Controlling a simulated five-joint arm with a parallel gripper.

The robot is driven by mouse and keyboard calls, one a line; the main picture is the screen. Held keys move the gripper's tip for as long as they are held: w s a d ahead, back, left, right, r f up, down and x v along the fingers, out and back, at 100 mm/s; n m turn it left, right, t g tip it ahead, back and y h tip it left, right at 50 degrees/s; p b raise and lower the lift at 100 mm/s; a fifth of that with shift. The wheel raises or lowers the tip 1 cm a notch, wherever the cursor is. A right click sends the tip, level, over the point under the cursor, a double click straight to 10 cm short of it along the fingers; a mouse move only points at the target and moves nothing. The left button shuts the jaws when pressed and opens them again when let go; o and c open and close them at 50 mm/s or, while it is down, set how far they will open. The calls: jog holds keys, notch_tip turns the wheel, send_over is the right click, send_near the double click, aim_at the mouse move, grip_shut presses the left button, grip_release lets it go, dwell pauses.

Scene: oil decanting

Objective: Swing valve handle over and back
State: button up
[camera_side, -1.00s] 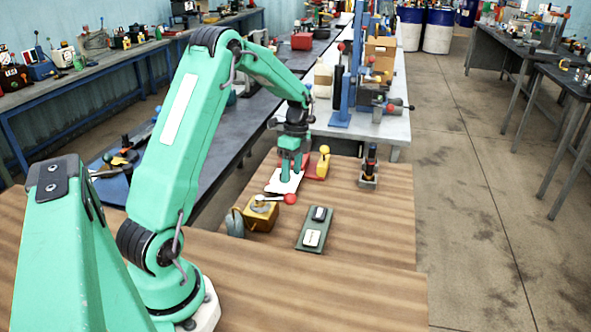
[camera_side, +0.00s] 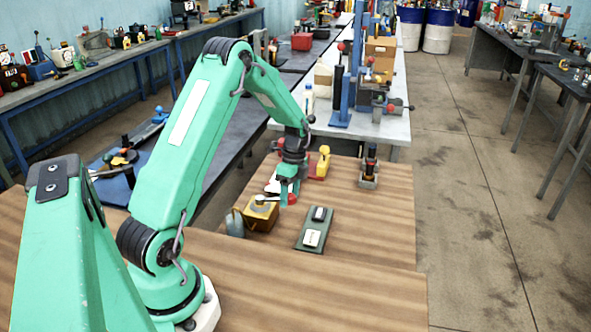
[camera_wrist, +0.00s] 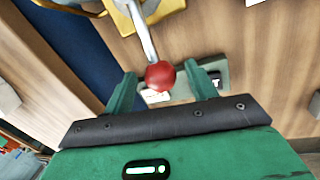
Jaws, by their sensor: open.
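The valve is a yellow block (camera_side: 262,213) on the wooden table, left of and nearer than my gripper in the side view. Its metal handle (camera_wrist: 143,35) ends in a red ball knob (camera_wrist: 160,76). My gripper (camera_side: 289,194) points down at the handle's end, and its fingers partly cover the knob in the side view. In the wrist view my gripper (camera_wrist: 160,73) is open, with the red knob between its two green fingers and a gap on each side. I cannot tell how far down the fingers reach around the knob.
A green plate with two small boxes (camera_side: 308,242) lies just right of the valve. A yellow lever device (camera_side: 323,162) with a red base stands behind my gripper. A dark stick control (camera_side: 369,166) stands at the back right. The table's right front is clear.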

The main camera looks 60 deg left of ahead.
grip_shut()
